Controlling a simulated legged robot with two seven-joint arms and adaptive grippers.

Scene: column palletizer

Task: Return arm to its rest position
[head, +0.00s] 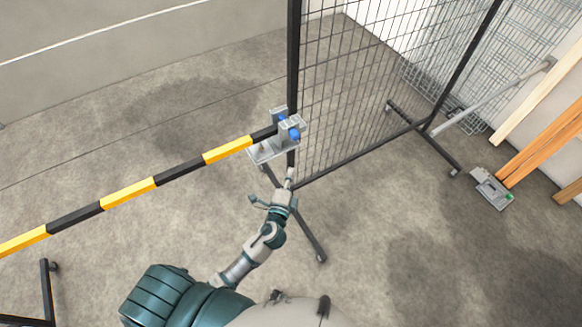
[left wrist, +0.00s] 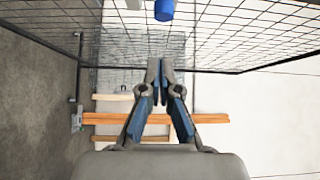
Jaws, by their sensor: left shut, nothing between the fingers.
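My left arm comes up from the bottom of the head view, and its gripper (head: 290,178) points toward the foot of a fence post. The gripper also shows in the left wrist view (left wrist: 160,68), where its two dark fingers meet at the tips with nothing between them. It appears just below a grey bracket with blue parts (head: 289,132). I cannot tell whether it touches the bracket or the post. My right gripper is not in view.
A black and yellow barrier bar (head: 128,191) runs from the left edge to the bracket. A black mesh fence (head: 345,95) stands on feet behind it. Wooden beams (head: 545,147) and a small grey device (head: 491,189) are at the right. The lower right floor is clear.

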